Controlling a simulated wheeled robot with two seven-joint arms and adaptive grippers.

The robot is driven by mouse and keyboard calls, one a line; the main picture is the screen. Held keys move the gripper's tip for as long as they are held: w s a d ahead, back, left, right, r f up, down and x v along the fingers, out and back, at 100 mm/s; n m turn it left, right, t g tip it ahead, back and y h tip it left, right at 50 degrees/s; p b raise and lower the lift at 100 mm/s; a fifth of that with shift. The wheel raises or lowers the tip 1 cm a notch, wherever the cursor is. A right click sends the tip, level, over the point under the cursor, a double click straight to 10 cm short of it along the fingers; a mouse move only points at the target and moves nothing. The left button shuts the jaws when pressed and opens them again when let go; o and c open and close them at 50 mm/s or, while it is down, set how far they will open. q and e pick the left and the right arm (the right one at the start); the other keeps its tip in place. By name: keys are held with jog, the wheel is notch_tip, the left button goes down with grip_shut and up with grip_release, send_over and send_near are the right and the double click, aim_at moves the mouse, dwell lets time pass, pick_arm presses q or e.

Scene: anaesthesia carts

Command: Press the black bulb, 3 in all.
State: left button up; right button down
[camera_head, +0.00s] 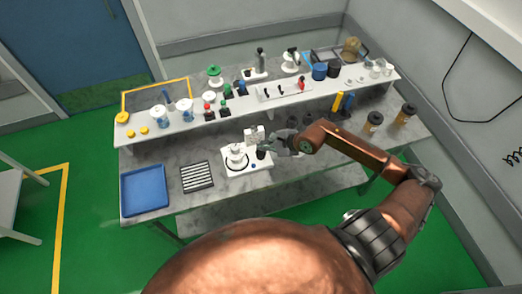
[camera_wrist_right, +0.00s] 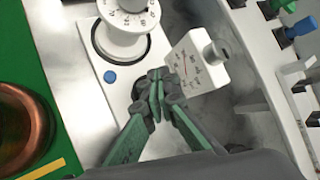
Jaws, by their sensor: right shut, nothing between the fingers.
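The black bulb (camera_head: 261,154) sits on the right part of a white base plate (camera_head: 247,167), beside a white dial unit (camera_head: 237,157) and a small gauge (camera_head: 254,134). My right gripper (camera_head: 273,149) is shut and empty, close to the bulb's right side in the head view. In the right wrist view the closed fingertips (camera_wrist_right: 156,88) are over the spot between the blue button (camera_wrist_right: 110,77) and the gauge (camera_wrist_right: 193,65). They mostly hide the bulb there, and I cannot tell whether they touch it. My left gripper is not in view.
A blue tray (camera_head: 144,190) and a striped black-and-white rack (camera_head: 197,176) lie left of the device on the grey bench. A raised white shelf (camera_head: 190,126) behind holds many bottles and knobs. Dark-topped jars (camera_head: 373,121) stand at right.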

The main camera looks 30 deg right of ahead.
jog(key=shift+f, duration=0.1)
dwell(0.4)
jog(key=shift+f+b, duration=0.35)
jog(key=shift+b, duration=0.1)
jog(key=shift+f+b, duration=0.75)
jog(key=shift+f, duration=0.1)
dwell(0.8)
jog(key=shift+r, duration=0.1)
jog(key=shift+r+p, duration=0.75)
jog(key=shift+r, duration=0.45)
jog(key=shift+r+p, duration=1.35)
jog(key=shift+r, duration=1.1)
